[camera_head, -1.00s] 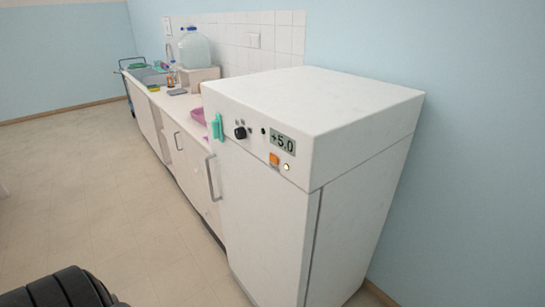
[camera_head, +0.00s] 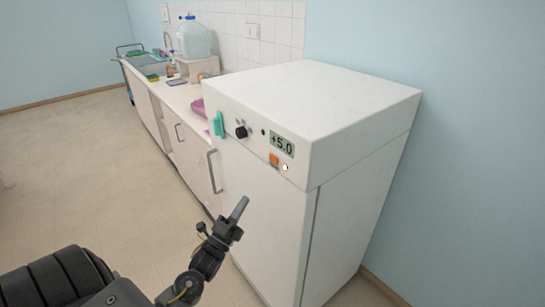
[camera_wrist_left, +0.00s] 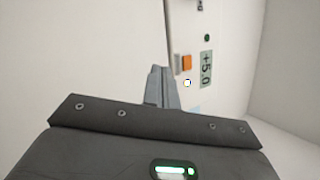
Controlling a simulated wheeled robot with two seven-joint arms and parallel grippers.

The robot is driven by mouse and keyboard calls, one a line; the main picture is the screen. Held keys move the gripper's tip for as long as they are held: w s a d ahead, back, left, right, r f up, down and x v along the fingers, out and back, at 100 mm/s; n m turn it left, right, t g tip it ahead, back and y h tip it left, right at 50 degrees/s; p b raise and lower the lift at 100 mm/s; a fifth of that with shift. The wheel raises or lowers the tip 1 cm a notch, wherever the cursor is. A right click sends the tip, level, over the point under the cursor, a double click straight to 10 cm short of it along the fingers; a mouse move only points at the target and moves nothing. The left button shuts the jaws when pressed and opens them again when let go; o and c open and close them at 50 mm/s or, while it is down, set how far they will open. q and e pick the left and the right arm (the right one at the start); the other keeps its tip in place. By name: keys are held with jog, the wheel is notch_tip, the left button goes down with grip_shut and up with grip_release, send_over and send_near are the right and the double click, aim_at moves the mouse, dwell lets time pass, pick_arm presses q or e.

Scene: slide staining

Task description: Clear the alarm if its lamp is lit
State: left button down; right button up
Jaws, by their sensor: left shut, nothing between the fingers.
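The white fridge-like cabinet (camera_head: 270,215) stands against the blue wall. Its front panel carries an orange button (camera_head: 274,159), a small pale-yellow lamp (camera_head: 285,167) that looks lit, a display (camera_head: 283,144) reading +5.0 and a black knob (camera_head: 241,132). My left gripper (camera_head: 240,206) is shut and empty, in front of the cabinet door, below and left of the button, apart from it. In the left wrist view the fingers (camera_wrist_left: 160,72) point toward the panel, with the orange button (camera_wrist_left: 187,62) and the lamp (camera_wrist_left: 187,83) just beyond and to the right. My right gripper is not in view.
A teal clip-like object (camera_head: 218,124) is on the panel's left end. The cabinet door handle (camera_head: 214,171) sticks out to the left. A counter with a sink (camera_head: 150,75) and a large bottle (camera_head: 193,38) runs behind. The floor at left is clear.

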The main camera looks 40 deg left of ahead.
aim_at(273, 159)
pick_arm(q)
notch_tip(273, 159, up, 12)
jog(key=s+m+t+h, duration=0.2)
jog(key=m+t, duration=0.1)
jog(key=m, duration=0.1)
jog(key=shift+s+d+f+m+h+p, duration=0.15)
jog(key=shift+s+d+m+h+p, duration=0.15)
jog(key=shift+s+d+h+p, duration=0.1)
jog(key=shift+w, duration=0.15)
jog(key=w+d+b, duration=0.2)
jog(key=w, duration=0.6)
jog(key=shift+d, duration=0.25)
jog(key=shift+w, duration=0.1)
dwell(0.7)
jog(key=shift+w, duration=0.1)
dwell(0.4)
